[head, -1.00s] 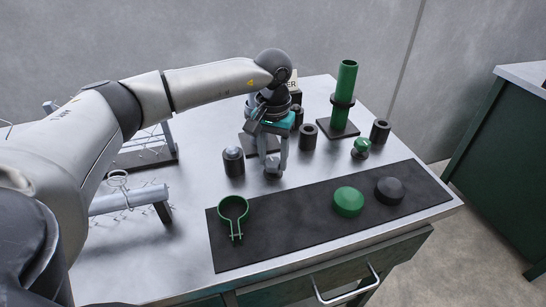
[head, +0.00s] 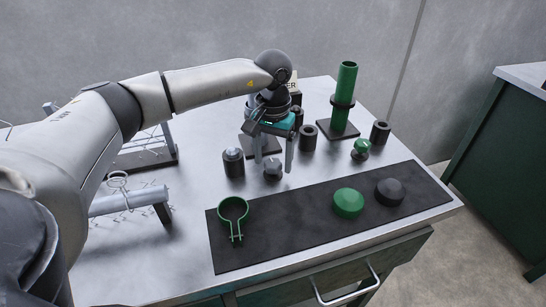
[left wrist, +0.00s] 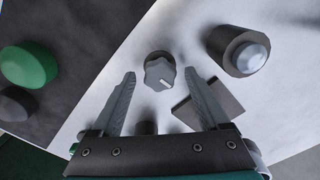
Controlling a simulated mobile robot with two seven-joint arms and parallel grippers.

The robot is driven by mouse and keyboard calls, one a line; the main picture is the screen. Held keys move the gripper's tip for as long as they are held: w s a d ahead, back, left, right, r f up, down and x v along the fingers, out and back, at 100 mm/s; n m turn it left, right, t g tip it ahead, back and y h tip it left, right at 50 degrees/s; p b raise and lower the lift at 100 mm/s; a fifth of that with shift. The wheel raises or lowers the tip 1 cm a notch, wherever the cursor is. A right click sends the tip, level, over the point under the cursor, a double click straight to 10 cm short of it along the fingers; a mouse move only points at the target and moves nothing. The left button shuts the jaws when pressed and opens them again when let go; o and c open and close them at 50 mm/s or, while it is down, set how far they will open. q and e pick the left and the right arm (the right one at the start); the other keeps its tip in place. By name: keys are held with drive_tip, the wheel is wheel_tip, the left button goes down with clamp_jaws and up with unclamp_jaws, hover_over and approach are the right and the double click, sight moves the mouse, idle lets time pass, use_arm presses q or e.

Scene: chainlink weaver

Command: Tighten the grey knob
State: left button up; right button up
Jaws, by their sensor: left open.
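The grey knob (head: 273,171) is a small dark-grey dial standing on the metal table. In the left wrist view the grey knob (left wrist: 160,72) shows a pale pointer mark on its face. My left gripper (head: 274,163) is above it and open, with one finger to each side of the knob in the picture. In the left wrist view the fingers (left wrist: 160,74) are spread, with a gap between them and the knob. Nothing is held. My right gripper is not in view.
A dark cylinder with a silver top (head: 233,163) stands close left of the knob. A green knob (head: 360,148), dark cylinders (head: 308,137) and a green tube (head: 345,95) stand to the right. In front, a black mat (head: 285,234) bears a green clamp (head: 234,212) and two round caps.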

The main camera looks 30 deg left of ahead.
use_arm(q)
drive_tip(key=shift+r, duration=0.1)
wheel_tip(320, 180, up, 8)
drive_tip(key=shift+r+p, duration=0.1)
drive_tip(key=shift+p, duration=0.7)
wheel_tip(320, 180, up, 6)
drive_tip(key=p, duration=0.1)
hover_over(273, 161)
drive_tip(key=shift+r, duration=0.45)
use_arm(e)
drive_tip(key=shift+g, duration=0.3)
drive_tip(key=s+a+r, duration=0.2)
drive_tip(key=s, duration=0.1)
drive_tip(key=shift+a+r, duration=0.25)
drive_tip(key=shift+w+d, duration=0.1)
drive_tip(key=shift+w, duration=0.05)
